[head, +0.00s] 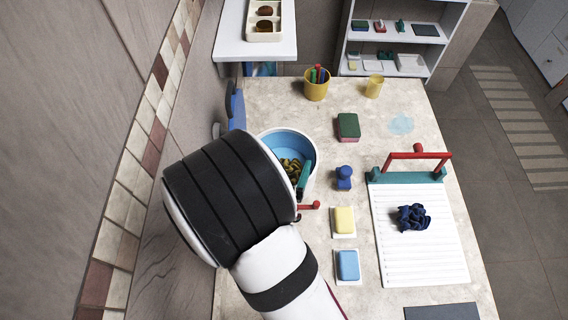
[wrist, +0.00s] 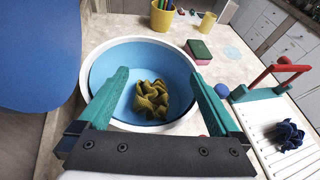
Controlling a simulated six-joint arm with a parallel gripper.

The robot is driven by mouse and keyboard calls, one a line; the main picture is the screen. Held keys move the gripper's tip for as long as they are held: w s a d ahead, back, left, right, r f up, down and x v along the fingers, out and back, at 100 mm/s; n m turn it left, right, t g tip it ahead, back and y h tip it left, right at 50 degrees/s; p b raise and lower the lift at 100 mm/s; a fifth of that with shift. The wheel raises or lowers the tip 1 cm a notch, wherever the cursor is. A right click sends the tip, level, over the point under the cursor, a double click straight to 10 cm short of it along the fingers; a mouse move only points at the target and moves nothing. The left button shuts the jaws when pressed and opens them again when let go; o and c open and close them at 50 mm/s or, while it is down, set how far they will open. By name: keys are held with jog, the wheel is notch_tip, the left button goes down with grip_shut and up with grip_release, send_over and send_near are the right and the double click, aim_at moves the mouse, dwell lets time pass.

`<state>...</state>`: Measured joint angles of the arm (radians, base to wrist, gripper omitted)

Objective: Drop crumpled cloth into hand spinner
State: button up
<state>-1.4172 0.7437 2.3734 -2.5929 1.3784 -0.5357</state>
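The hand spinner is a round tub (head: 272,137) with a white outer wall and blue inside. It also shows in the wrist view (wrist: 100,68), below my gripper. A crumpled olive-yellow cloth (wrist: 152,98) lies inside the tub; part of it shows in the head view (head: 292,166). My gripper (wrist: 158,76) has green fingers spread wide over the tub, with visible gaps between them and the cloth. In the head view my arm hides the tub's near left side. A crumpled navy cloth (head: 413,217) lies on a white ribbed board (head: 400,262), also seen in the wrist view (wrist: 289,134).
A blue disc (wrist: 38,50) stands beside the tub by the wall. A red handle (head: 417,154) rises over the board's far end. A blue stamp-like object (head: 344,178), yellow block (head: 344,220), blue block (head: 348,265), sponge (head: 348,126) and pen cup (head: 316,88) stand nearby.

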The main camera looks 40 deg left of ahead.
jog(key=v, duration=0.7)
jog(key=shift+s, duration=0.25)
jog(key=shift+r, duration=0.1)
